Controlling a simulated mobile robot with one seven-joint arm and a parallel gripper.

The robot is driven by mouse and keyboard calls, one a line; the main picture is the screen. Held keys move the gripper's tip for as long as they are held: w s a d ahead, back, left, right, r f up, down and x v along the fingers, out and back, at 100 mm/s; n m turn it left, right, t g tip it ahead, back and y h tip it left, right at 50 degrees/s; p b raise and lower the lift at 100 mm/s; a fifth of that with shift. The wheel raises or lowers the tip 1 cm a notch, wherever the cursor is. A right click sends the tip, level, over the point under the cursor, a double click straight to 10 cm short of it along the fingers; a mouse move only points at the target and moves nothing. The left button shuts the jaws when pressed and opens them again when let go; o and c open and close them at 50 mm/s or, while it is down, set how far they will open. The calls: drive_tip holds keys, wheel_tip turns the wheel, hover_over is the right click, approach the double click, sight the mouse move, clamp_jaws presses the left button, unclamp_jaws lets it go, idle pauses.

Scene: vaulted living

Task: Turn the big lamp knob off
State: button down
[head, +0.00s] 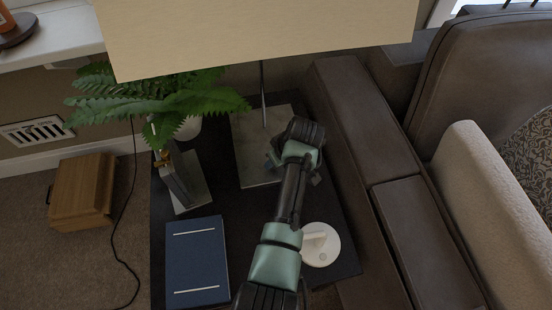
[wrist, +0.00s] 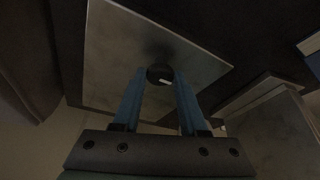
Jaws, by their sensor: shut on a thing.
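The big lamp has a wide cream shade (head: 260,38) across the top of the head view, a thin metal stem (head: 263,88) and a pale square base (head: 247,150) on the dark side table. In the wrist view the flat base (wrist: 110,50) fills the upper middle. A dark round knob (wrist: 160,74) with a small pale mark sits on it. My gripper (wrist: 160,82) has its two blue fingers on either side of the knob and is shut on it. In the head view my gripper (head: 290,168) is over the base's right side, and my wrist hides the knob.
On the side table (head: 222,203) are a blue book (head: 197,262), a potted fern (head: 160,98), a grey upright object (head: 182,180) and a white round object (head: 320,245) beside my arm. A brown leather sofa (head: 365,140) stands close on the right. The shade hangs above my gripper.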

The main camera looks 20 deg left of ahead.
idle(0.3)
drive_tip(key=shift+c, duration=2.3)
unclamp_jaws()
drive_tip(key=shift+r, duration=0.1)
drive_tip(key=p+v, duration=0.4)
drive_tip(key=v, duration=0.8)
drive_tip(key=shift+d+r, duration=0.25)
drive_tip(key=shift+r, duration=0.05)
drive_tip(key=shift+s, duration=0.1)
